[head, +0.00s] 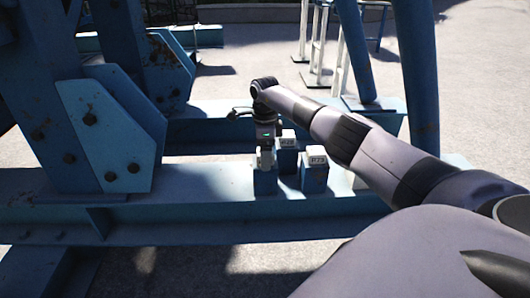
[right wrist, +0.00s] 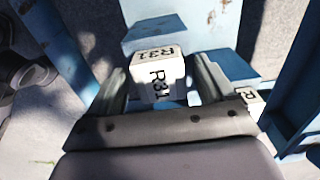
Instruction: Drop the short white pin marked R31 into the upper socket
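The white pin marked R31 (right wrist: 158,78) shows in the right wrist view, between the two fingers of my right gripper (right wrist: 160,92). The fingers stand on either side of it, with narrow gaps visible, so they do not appear to press on it. In the head view my right gripper (head: 265,158) points down over a blue block (head: 265,182) on the blue beam, and hides the pin. The upper socket cannot be made out for certain. My left gripper is not in view.
Two other white-topped blocks, R28 (head: 288,140) and another marked one (head: 314,158), stand close to the right of my gripper. A blue beam (head: 180,222) runs below, and a thick blue post (head: 45,110) rises at the left. White stands (head: 318,50) are behind.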

